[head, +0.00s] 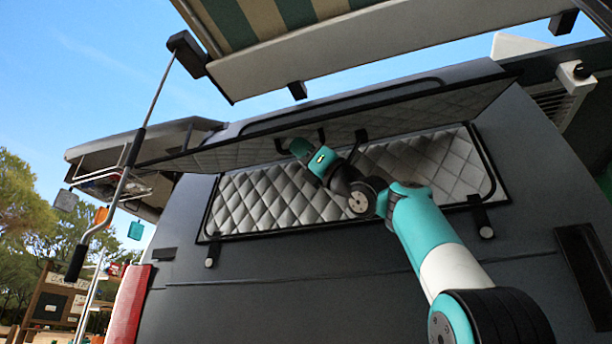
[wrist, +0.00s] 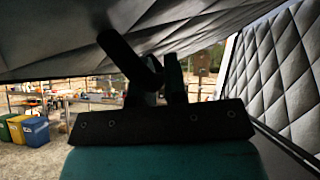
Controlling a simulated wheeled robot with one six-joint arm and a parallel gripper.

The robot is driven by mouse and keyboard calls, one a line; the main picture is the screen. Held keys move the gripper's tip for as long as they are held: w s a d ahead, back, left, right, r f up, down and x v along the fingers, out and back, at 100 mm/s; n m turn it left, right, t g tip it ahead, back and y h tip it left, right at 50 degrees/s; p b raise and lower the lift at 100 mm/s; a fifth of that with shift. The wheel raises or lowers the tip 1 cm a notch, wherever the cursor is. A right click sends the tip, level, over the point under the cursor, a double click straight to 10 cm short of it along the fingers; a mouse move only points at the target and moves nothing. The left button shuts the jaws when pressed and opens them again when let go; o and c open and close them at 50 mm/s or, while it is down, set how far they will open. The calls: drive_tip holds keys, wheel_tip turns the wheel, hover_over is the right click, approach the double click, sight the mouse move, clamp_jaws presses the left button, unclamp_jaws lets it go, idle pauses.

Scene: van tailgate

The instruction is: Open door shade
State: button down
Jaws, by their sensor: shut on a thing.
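The door shade (head: 400,112) is a long dark panel along the van's side, swung out from its top edge, with a quilted underside. In the wrist view its underside (wrist: 60,50) slants across the top. My gripper (head: 296,147) is under the shade, left of the picture's middle. In the wrist view my gripper (wrist: 158,82) is shut on a dark bar handle (wrist: 120,52) below the shade. The fingers partly hide the handle, and its mounts are hard to make out. Grey quilted lining (head: 265,195) fills the framed opening behind my arm; it also shows at right in the wrist view (wrist: 280,70).
A striped awning (head: 290,14) and its pale case (head: 400,35) overhang the van. A crank pole (head: 130,165) hangs at left, near the red tail light (head: 128,305). Two dark latches (head: 482,215) (head: 212,250) sit below the opening. Coloured bins (wrist: 36,131) stand beyond.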

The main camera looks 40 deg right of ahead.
drive_tip(key=w+d+f+b, duration=0.3)
drive_tip(key=w+d+f, duration=0.1)
drive_tip(key=d+f, duration=0.3)
drive_tip(key=shift+w+d+f+m, duration=0.2)
drive_tip(key=shift+w+f+m, duration=0.05)
drive_tip(key=shift+f+m, duration=0.1)
drive_tip(key=c, duration=1.4)
unclamp_jaws()
drive_tip(key=shift+c, duration=0.2)
drive_tip(key=shift+s+a, duration=0.1)
